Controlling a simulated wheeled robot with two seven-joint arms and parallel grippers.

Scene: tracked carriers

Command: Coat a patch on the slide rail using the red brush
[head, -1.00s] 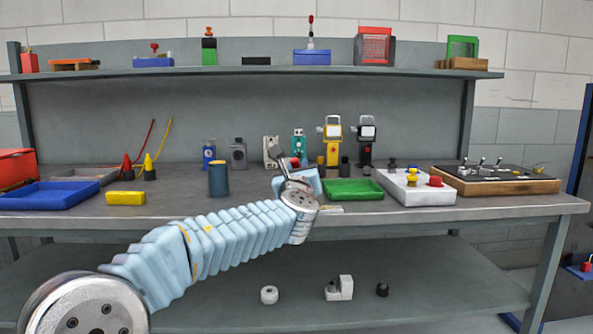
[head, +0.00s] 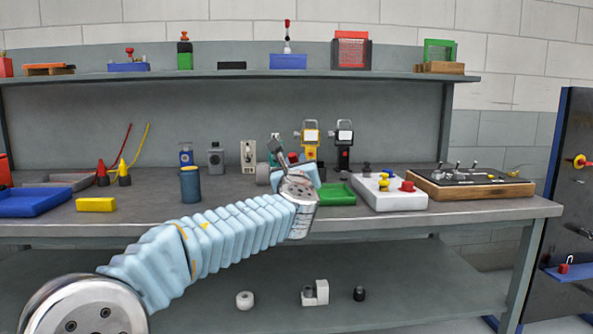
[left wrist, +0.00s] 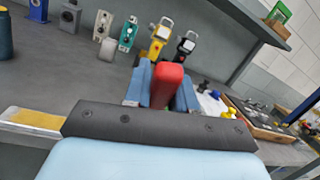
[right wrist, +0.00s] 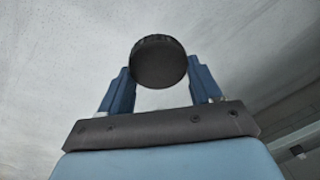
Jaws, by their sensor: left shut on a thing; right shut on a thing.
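My left gripper (head: 283,162) is over the front middle of the bench, shut on a red handle, taken to be the red brush (left wrist: 167,85). The bristle end is hidden in the left wrist view. A pale strip with a yellowish patch (left wrist: 32,118) lies at the bench's front edge, left of the left gripper and apart from it. It may be the slide rail, but I cannot tell for sure. My right gripper (right wrist: 160,85) is shut on a dark round knob-like thing (right wrist: 158,62). It is out of the head view.
A blue cylinder (head: 190,185), a yellow block (head: 95,204) and a blue tray (head: 32,202) stand on the bench to the left. A green tray (head: 338,195), a white button box (head: 390,196) and a wooden lever board (head: 470,186) are to the right. Two tool stands (head: 344,150) are behind.

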